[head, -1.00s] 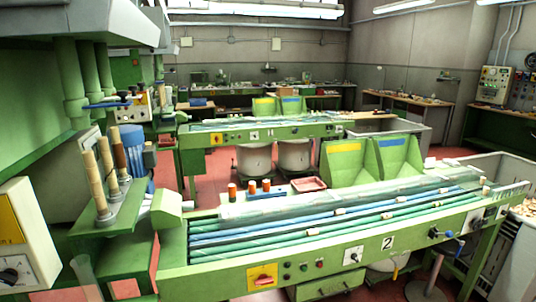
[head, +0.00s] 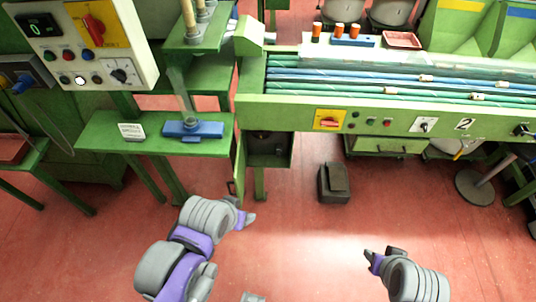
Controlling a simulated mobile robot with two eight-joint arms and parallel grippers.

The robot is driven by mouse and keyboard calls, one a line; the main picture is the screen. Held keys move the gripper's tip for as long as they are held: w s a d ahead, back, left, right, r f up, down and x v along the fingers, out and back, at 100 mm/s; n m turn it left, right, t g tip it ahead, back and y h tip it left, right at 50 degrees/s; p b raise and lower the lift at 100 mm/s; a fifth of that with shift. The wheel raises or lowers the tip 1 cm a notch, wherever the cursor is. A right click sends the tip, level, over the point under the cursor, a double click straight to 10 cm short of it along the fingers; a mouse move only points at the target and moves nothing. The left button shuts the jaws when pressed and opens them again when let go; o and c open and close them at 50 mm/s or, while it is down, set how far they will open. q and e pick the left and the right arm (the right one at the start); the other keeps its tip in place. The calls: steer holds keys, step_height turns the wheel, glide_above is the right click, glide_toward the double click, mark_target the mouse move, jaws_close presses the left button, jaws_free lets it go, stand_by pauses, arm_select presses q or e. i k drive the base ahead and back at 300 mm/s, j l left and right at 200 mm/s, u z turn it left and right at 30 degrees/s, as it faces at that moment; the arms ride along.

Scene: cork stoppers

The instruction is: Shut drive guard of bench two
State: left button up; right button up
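Bench two (head: 375,112) is the green bench with the "2" plate, across the upper right of the head view. Below its left end is an open dark compartment (head: 268,148). A narrow green hinged panel (head: 239,168), which looks like the drive guard, stands swung out at the compartment's left side, with a small handle near its lower end. My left gripper (head: 246,211) is in front of and below the panel, apart from it, and looks open and empty. My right gripper (head: 381,257) is at the lower right over the floor, and looks open and empty.
A dark grey block or pedal (head: 334,183) lies on the red floor (head: 300,225) right of the compartment. A green shelf (head: 155,133) with a blue-based fixture (head: 193,130) stands left of the panel. A round stand base (head: 475,187) is at right. The floor in front is clear.

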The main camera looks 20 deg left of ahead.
mark_target(236, 171)
steer(key=k+j, duration=0.1)
steer(key=j, duration=0.75)
steer(key=k+j, duration=0.1)
steer(key=j, duration=0.75)
steer(key=i+l, duration=0.1)
steer(key=l, duration=0.55)
steer(key=i, duration=0.05)
